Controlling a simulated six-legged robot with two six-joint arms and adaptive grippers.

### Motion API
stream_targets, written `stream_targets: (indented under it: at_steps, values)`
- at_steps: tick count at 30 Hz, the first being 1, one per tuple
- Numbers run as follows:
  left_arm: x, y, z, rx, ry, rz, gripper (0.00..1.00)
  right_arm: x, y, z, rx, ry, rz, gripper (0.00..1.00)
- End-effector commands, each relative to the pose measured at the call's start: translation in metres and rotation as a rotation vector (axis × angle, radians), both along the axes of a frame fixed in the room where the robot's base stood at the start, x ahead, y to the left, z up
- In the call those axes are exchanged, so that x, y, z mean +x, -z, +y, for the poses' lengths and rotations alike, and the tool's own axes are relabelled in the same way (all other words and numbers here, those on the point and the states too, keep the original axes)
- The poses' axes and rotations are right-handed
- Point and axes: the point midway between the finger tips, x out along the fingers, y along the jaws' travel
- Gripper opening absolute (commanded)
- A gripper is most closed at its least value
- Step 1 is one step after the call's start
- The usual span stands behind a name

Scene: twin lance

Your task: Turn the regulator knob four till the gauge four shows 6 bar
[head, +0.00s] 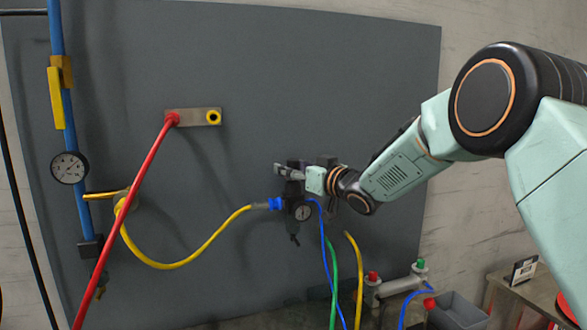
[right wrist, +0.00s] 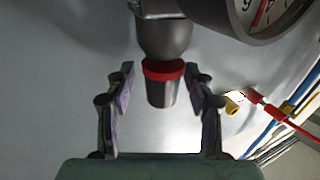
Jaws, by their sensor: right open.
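The regulator (head: 293,200) is a dark unit on the grey panel, with a small round gauge (head: 302,212) on its front. The gauge is too small to read in the head view. In the right wrist view the gauge (right wrist: 262,18) is cut off at the top right, showing a red needle and a 9; I cannot tell its reading. The regulator knob (right wrist: 162,92), a grey cylinder with a red ring, lies between the fingers. My right gripper (right wrist: 160,80) is open around the knob, with gaps on both sides. It also shows in the head view (head: 287,172), at the regulator's top. My left gripper is out of view.
A yellow hose (head: 190,262) and blue hose (head: 325,245) join the regulator. A red hose (head: 135,205) runs from a wall plate (head: 193,117). Another gauge (head: 69,167) sits on a blue pipe at left. A grey bin (head: 455,312) stands at lower right.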

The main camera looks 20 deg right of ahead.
Motion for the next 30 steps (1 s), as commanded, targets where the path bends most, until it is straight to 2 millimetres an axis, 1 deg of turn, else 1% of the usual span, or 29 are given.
stream_targets:
  at_steps: [2,21,26,30]
  values:
    - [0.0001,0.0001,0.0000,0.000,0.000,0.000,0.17,-0.0001,0.0001,0.0003,-0.001,0.000,0.000,0.53]
    - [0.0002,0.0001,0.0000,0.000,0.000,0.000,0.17,-0.0002,0.0003,0.0001,-0.001,0.000,0.001,0.00]
    - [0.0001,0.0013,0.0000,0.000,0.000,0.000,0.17,-0.0002,0.0006,0.0006,-0.002,0.002,0.000,0.00]
    - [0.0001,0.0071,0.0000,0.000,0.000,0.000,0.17,-0.0003,0.0018,0.0007,-0.002,0.022,0.000,0.00]
